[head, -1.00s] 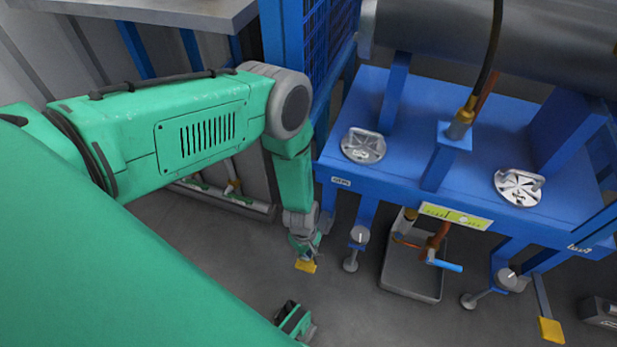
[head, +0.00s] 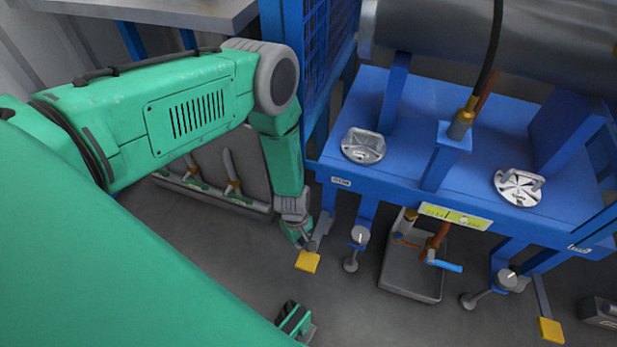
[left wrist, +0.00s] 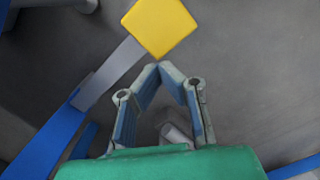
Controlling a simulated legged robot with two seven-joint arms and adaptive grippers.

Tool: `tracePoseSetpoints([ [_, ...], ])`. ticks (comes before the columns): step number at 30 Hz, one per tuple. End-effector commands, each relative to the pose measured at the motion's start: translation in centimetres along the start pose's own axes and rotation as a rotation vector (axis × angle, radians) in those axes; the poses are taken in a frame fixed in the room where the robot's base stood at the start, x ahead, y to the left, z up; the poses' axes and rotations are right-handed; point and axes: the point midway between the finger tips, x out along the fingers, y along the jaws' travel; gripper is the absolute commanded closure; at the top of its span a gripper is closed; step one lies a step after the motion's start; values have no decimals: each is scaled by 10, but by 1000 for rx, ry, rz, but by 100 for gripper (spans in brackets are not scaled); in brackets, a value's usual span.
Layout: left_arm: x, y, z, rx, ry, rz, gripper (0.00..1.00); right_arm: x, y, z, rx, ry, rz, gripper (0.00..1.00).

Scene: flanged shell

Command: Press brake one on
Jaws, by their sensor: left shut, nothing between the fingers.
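A yellow pedal (head: 307,261) on a grey lever sits low at the left end of the blue frame. It also shows at the top of the left wrist view (left wrist: 160,27). A second yellow pedal (head: 551,330) is at the lower right. I cannot read which pedal is brake one. My left gripper (head: 304,241) is by the left pedal, just above it in the head view. In the left wrist view the shut fingertips (left wrist: 160,68) point at the pedal's near edge, with a small gap in the picture. The fingers hold nothing.
The blue frame (head: 400,182) carries a large grey cylinder (head: 480,40). Under it are a grey tray (head: 412,275), a blue-handled valve (head: 444,265) and a grey caster-like foot (head: 351,264). A blue mesh panel (head: 330,50) stands behind my left arm.

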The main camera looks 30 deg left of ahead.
Motion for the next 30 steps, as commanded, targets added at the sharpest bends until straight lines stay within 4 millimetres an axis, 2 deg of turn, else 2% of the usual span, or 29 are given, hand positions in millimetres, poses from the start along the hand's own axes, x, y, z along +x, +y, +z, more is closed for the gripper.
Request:
tracePoseSetpoints([
  [3, -23, 1, 0, -1, -1, 0, 100, 0, 0, 0, 0, 0, 0, 60],
  [10, -52, 1, 0, 1, -1, 0, 100, 0, 0, 0, 0, 0, 0, 60],
  [30, -58, 0, -1, 11, 2, 1, 100, 0, 0, 0, 0, 0, 0, 60],
])
